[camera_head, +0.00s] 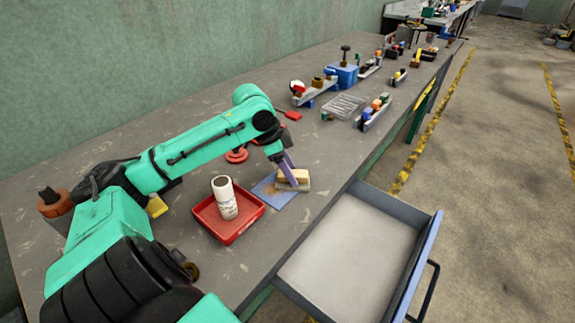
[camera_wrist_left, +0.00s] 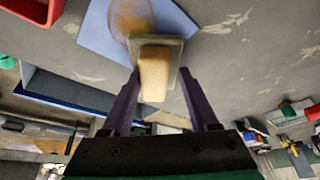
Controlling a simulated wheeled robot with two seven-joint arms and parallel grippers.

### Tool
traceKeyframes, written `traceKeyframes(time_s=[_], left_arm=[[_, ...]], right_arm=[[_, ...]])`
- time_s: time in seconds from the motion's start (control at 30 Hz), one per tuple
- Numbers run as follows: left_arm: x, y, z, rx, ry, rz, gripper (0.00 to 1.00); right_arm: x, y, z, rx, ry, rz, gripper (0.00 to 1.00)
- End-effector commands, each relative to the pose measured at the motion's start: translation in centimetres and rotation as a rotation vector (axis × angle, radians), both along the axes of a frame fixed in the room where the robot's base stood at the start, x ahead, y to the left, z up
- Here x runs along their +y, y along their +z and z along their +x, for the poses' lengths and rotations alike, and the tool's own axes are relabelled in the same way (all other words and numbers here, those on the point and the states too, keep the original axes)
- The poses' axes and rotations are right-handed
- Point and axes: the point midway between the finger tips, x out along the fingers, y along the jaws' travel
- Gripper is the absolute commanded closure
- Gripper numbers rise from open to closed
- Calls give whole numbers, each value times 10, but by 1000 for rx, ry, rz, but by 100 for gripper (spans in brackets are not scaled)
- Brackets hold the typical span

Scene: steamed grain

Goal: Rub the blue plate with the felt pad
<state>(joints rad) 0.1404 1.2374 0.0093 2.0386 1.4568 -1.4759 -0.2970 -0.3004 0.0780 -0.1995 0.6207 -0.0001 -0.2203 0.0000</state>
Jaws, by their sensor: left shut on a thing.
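The blue plate (camera_head: 268,193) is a flat square lying on the grey workbench, and its blue corner also shows in the wrist view (camera_wrist_left: 98,32). A brown smear (camera_wrist_left: 130,15) marks the plate beside the pad. The felt pad has a tan block handle (camera_head: 296,176) on a greyish base; its handle stands out in the wrist view (camera_wrist_left: 154,75). My left gripper (camera_head: 287,163) is shut on the handle, one purple finger on each side. The pad is over the plate's right edge; I cannot tell whether it touches. My right gripper is not in view.
A red tray (camera_head: 208,222) holding a white roll (camera_head: 224,197) stands just left of the plate. An open drawer (camera_head: 345,265) juts out at the front right. Small tools and racks line the bench farther back, around a blue box (camera_head: 346,75).

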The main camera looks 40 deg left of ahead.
Motion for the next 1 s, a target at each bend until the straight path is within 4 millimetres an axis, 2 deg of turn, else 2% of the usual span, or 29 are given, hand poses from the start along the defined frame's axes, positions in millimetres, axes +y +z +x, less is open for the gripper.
traceKeyframes(time_s=[0.2, 0.33, 0.5, 0.6, 0.77, 1.0], left_arm=[[0, 1, -1, 7, 2, 4, 100], [0, -3, -5, 10, 3, 4, 100], [-1, -3, -24, 12, -1, 6, 100], [-3, 2, -34, 11, -3, -1, 100], [-2, 2, -41, 7, 1, 2, 100], [-3, 7, -64, 9, 1, -1, 100]], right_arm=[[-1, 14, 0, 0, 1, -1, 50], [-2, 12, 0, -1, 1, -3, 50], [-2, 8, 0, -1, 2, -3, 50], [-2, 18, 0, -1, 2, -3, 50], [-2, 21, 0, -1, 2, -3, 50], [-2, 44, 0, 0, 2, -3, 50]])
